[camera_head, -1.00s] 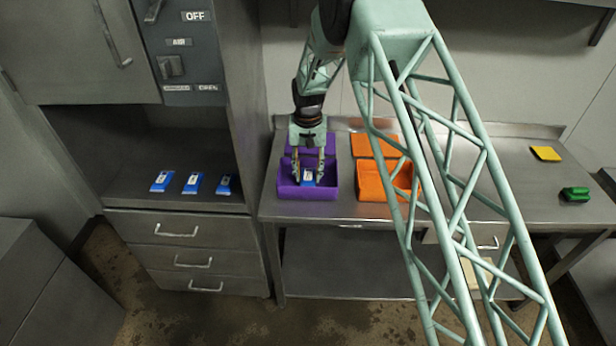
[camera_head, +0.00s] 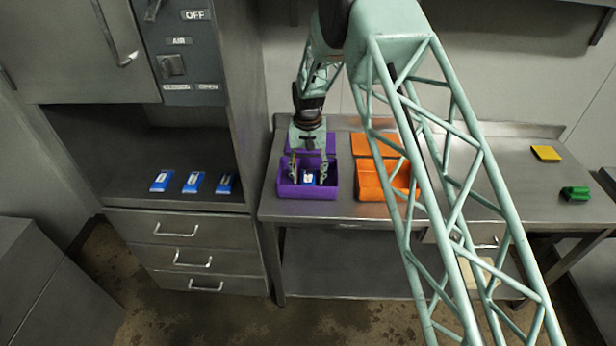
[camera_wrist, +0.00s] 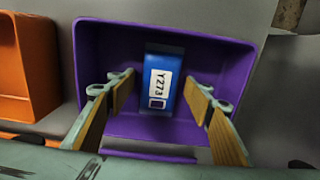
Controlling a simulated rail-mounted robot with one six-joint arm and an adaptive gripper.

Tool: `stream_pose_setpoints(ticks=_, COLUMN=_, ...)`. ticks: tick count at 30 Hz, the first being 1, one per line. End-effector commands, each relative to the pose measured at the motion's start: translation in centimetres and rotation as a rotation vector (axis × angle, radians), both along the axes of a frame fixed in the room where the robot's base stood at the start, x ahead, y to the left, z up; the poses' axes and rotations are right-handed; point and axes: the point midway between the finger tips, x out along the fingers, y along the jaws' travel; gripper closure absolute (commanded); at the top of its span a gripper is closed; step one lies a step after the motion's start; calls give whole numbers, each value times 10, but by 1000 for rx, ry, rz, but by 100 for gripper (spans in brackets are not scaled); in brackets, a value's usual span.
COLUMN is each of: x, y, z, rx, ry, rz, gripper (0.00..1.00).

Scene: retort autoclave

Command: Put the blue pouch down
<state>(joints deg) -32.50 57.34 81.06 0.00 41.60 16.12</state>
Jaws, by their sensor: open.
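The blue pouch (camera_head: 308,178) with a white label lies in the purple bin (camera_head: 308,193) on the steel table. In the wrist view my gripper (camera_wrist: 162,95) is open, with clear gaps between the tan finger pads and the pouch. It holds nothing.
An orange bin (camera_head: 375,183) stands to the right of the purple one. Three blue pouches (camera_head: 192,182) lie on the cabinet shelf at left. A yellow item (camera_head: 546,153) and a green item (camera_head: 575,194) lie on the table's right part.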

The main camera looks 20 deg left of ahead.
Motion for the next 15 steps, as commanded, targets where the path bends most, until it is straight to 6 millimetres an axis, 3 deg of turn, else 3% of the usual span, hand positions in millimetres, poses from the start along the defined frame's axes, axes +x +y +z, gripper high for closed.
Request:
stream_pose_setpoints(ticks=8, x=0, y=0, z=3, rx=0, ry=0, rz=0, gripper=53)
stream_pose_setpoints(ticks=15, x=1, y=0, z=21, rx=2, ry=-2, rz=0, gripper=53)
